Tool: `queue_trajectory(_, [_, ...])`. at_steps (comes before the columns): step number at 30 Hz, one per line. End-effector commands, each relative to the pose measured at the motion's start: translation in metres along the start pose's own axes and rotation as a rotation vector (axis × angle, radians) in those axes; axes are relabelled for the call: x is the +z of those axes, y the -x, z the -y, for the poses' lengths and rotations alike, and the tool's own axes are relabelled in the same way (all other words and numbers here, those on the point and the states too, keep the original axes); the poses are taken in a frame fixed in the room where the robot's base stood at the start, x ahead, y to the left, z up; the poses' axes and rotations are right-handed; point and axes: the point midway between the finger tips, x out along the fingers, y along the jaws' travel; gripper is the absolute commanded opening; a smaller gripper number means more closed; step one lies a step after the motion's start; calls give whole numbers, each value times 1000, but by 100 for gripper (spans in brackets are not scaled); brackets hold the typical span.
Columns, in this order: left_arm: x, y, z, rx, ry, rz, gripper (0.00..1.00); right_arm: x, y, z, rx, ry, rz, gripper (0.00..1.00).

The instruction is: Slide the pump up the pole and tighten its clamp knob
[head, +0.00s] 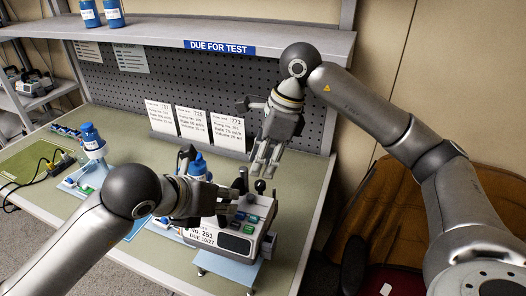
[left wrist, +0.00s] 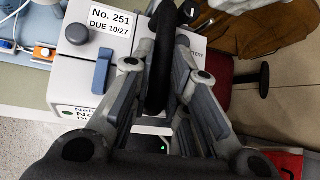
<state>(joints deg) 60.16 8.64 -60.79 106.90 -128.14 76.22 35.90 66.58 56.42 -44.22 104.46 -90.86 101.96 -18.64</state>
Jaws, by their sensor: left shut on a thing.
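The pump (head: 255,228), a pale box with coloured buttons and a label reading No. 251, stands at the bench's front edge. It also shows in the left wrist view (left wrist: 72,72), with a grey round knob (left wrist: 77,34) and a blue lever (left wrist: 101,70). My left gripper (head: 236,190) is shut on the pump's black handle (left wrist: 163,62), which passes between its fingers. My right gripper (head: 264,170) points down with its fingers apart and empty, just above a small dark knob (head: 260,186) behind the pump. I cannot make out the pole or clamp clearly.
White record cards (head: 195,128) stand behind on the bench (head: 120,125). A shelf (head: 210,35) overhangs the bench. A brown chair (head: 400,215) stands at right.

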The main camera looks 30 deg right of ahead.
Motion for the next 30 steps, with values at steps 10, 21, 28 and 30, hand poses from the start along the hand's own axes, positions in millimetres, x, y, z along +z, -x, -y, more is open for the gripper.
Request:
queue_trajectory(10, [3, 2, 1, -2, -2, 8, 0, -11, -33, -1, 2, -1, -1, 32])
queue_trajectory(21, [3, 2, 1, -2, -2, 8, 0, -15, -49, 0, 1, 0, 1, 32])
queue_trajectory(28, [3, 2, 1, -2, -2, 8, 0, -15, -50, 0, 1, 0, 1, 32])
queue_trajectory(30, [3, 2, 1, -2, -2, 8, 0, -15, -50, 0, 1, 0, 1, 28])
